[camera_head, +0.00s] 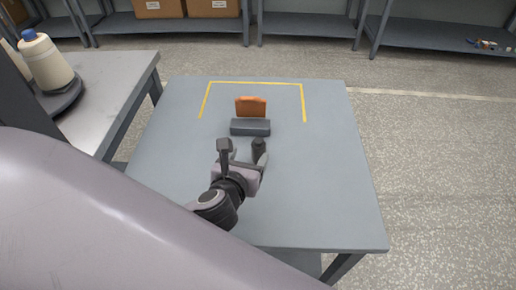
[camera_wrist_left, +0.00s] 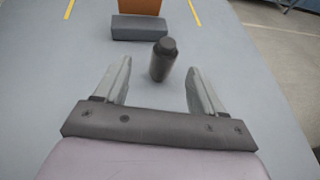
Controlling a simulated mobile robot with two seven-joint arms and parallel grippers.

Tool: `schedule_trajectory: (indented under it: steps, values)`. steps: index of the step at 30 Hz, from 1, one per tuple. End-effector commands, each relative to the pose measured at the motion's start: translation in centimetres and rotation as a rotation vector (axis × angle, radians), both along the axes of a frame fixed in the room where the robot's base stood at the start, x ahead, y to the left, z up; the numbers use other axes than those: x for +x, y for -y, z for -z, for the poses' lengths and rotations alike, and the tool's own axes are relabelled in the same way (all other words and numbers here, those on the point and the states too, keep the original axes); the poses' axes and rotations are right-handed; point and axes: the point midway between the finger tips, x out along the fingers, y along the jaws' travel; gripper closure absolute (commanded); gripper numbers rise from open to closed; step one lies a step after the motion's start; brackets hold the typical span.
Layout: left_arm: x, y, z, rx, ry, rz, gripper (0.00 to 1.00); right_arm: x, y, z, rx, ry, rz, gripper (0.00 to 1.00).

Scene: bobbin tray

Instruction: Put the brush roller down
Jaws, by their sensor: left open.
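A dark grey cylinder with a narrower top, the only thing in view that fits the brush roller (camera_head: 259,147), stands on the grey table close to my left gripper (camera_head: 242,154). In the left wrist view the brush roller (camera_wrist_left: 162,62) appears upright, between and slightly beyond the open fingertips, with clear space to each finger. My left gripper is open and holds nothing. In the head view its right finger partly overlaps the roller's lower part. My right gripper is not in view.
A dark grey block (camera_head: 250,127) lies beyond the roller, with an upright orange piece (camera_head: 251,106) behind it. Yellow tape (camera_head: 254,83) marks three sides of an area there. The table's right side is clear. Cream bobbins (camera_head: 46,62) stand on a side bench at left.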

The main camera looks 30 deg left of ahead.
Motion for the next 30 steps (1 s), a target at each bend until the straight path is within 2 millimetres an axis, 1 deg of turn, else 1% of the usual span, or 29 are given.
schedule_trajectory:
  steps: [1, 5, 11, 15, 18, 24, 25, 26, 27, 29, 30]
  values:
    - [0.5, -0.1, 0.3, 0.002, 0.002, -0.001, 0.31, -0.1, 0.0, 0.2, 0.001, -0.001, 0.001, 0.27]
    - [1.5, -0.1, 0.9, 0.0, 0.003, 0.001, 0.31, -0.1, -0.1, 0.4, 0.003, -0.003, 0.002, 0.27]
    - [3.6, 0.0, 2.7, 0.001, 0.003, 0.0, 0.31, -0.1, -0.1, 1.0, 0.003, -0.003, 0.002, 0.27]
    - [5.0, -0.4, 3.2, 0.001, 0.003, 0.001, 0.31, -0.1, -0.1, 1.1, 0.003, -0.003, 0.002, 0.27]
    - [5.4, -0.5, 3.3, 0.001, 0.004, 0.003, 0.31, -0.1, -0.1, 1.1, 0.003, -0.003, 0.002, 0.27]
    - [5.4, -0.5, 3.3, 0.001, 0.004, 0.003, 0.31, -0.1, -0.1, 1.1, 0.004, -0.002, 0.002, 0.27]
    - [5.4, -0.5, 3.3, 0.001, 0.004, 0.003, 0.34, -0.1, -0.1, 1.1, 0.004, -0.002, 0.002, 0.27]
    - [5.4, -0.5, 3.3, 0.001, 0.004, 0.003, 0.44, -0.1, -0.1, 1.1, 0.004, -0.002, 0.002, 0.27]
    - [5.4, -0.5, 3.3, 0.001, 0.004, 0.003, 0.57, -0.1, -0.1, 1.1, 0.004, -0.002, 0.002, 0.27]
    - [5.4, -0.5, 3.3, 0.002, 0.004, 0.004, 0.76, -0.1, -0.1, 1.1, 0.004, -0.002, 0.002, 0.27]
    - [5.4, -0.5, 3.3, 0.002, 0.004, 0.004, 0.89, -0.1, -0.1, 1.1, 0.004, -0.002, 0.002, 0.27]
